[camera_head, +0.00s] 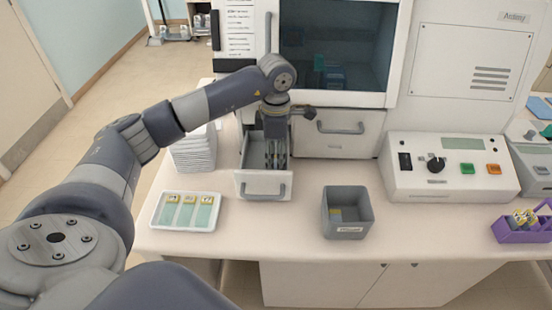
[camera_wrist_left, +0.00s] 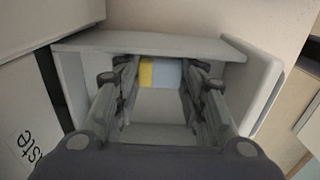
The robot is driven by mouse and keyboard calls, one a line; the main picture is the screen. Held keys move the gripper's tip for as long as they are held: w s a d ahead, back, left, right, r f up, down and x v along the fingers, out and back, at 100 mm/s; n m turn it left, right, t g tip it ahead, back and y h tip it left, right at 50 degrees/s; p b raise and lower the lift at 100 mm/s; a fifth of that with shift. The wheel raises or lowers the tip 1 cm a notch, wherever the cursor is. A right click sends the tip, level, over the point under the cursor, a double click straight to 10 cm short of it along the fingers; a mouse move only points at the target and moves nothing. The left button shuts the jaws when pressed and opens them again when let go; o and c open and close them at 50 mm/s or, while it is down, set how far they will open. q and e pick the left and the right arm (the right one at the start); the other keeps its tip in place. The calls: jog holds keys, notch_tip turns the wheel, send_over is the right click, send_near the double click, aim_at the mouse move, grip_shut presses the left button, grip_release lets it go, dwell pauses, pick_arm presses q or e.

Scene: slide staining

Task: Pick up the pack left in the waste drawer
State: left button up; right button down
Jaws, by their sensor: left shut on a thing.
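The waste drawer (camera_head: 262,186) stands pulled open under the cabinet, left of centre in the head view. My left gripper (camera_head: 275,163) points down into it. In the left wrist view the drawer's pale walls (camera_wrist_left: 150,42) surround the fingers of my left gripper (camera_wrist_left: 160,82). The pack (camera_wrist_left: 160,73), yellow at one end and pale blue on the rest, shows between the fingertips, low in the drawer. The gripper is shut on it. In the head view the pack is hidden by the gripper and drawer walls. My right gripper is not in view.
A white tray of slides (camera_head: 186,212) lies left of the drawer, with a white stack (camera_head: 194,150) behind it. A grey bin (camera_head: 347,213) stands to the right. A control box (camera_head: 448,170) and purple rack (camera_head: 525,229) are farther right. The counter front is partly clear.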

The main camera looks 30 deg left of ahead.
pick_arm(q)
jog(key=shift+r, duration=0.15)
notch_tip(320, 180, up, 8)
jog(key=shift+w+f+b, duration=0.1)
jog(key=shift+f+b, duration=0.05)
jog(key=shift+b, duration=1)
notch_tip(320, 180, up, 20)
jog(key=p, duration=0.3)
send_over(276, 160)
jog(key=shift+d, duration=0.1)
